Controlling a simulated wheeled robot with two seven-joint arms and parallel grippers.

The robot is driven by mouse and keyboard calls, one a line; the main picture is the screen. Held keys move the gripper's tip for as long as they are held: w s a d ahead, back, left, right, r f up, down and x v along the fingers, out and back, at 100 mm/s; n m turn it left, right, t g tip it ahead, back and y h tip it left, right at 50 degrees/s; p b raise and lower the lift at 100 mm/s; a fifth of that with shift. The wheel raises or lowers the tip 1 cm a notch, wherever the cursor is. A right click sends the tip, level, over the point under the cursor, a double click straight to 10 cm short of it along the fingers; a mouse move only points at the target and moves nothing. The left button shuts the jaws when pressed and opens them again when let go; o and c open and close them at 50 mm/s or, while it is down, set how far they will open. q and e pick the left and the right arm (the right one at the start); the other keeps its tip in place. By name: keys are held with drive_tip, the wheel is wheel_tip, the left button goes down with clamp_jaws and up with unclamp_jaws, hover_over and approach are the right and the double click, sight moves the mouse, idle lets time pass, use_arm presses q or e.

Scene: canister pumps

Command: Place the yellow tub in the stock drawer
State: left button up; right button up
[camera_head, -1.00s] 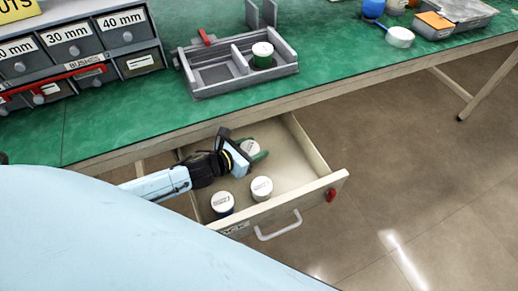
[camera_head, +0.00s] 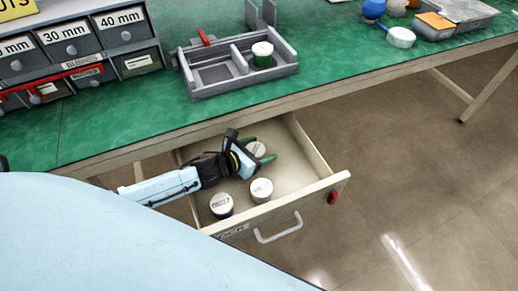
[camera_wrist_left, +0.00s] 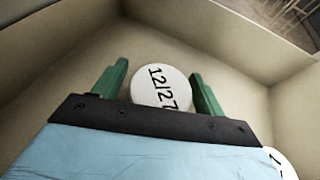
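A round white-lidded tub (camera_head: 257,149) is in the open stock drawer (camera_head: 308,172), towards its back. Its side is hidden, so its colour cannot be told; no yellow tub side shows. In the left wrist view its lid (camera_wrist_left: 160,88) reads "12/27". My left gripper (camera_head: 257,148) reaches down into the drawer with its green fingers on either side of this tub. The fingers are apart, with a gap between the left finger and the lid in the left wrist view. My right gripper is not in view.
Two more white-lidded tubs stand near the drawer front, a dark-sided one (camera_head: 222,205) and another (camera_head: 261,190). A grey tray (camera_head: 215,88) on the green bench holds a green tub (camera_head: 263,56).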

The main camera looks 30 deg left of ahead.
use_arm(q)
drive_tip(key=shift+r, duration=0.1)
drive_tip(key=p+v, duration=0.3)
drive_tip(key=v, duration=0.7)
drive_tip(key=shift+s+a+r, duration=0.15)
drive_tip(key=shift+s+r, duration=0.1)
drive_tip(key=shift+s, duration=0.05)
drive_tip(key=shift+s+a+r, duration=0.25)
drive_tip(key=shift+s, duration=0.3)
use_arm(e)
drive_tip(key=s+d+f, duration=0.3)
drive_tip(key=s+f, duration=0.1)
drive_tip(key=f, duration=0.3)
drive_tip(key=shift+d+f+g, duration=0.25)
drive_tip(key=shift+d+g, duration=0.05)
